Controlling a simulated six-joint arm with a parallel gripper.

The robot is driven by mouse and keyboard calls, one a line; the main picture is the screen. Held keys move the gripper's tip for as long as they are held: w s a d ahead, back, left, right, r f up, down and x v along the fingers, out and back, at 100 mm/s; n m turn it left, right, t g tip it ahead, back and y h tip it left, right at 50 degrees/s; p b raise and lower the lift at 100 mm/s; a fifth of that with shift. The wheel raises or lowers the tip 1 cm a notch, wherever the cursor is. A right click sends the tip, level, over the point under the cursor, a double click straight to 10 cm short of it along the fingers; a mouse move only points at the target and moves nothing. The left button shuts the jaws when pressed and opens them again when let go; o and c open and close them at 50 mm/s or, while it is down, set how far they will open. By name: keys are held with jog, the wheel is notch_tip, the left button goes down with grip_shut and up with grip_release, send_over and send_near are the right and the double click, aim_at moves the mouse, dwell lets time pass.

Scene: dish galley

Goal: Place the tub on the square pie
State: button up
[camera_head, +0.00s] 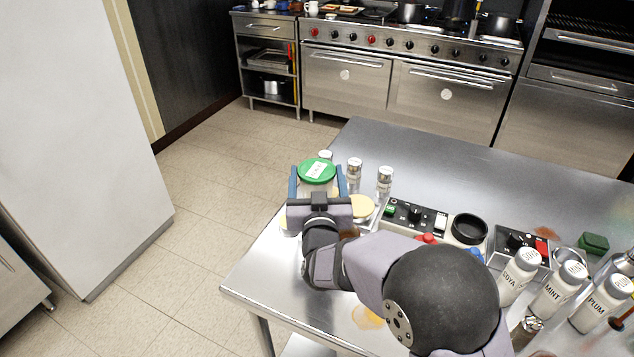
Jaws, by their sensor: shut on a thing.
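The tub (316,169), with a green lid and a white label, is held between the two blue fingers of my gripper (317,180). My gripper is shut on it near the far left edge of the steel table (440,160). I cannot tell whether the tub's base touches anything, as my gripper and wrist hide the area below and in front. I cannot make out a square pie. A pale tan, round-looking thing (362,207) shows just right of my gripper, and other tan bits show partly beside and behind my wrist.
Shakers (355,168) (385,177) stand just behind and right of the tub. A control-panel device (415,216), a black-rimmed cup (469,229) and labelled bottles (519,275) crowd the right. The table's back right is clear. Stoves (400,85) stand beyond.

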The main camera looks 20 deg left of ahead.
jog(key=shift+f, duration=0.9)
jog(key=shift+f, duration=0.1)
jog(key=shift+f, duration=0.15)
jog(key=o, duration=1.4)
jog(key=b+v, duration=0.2)
jog(key=v, duration=1)
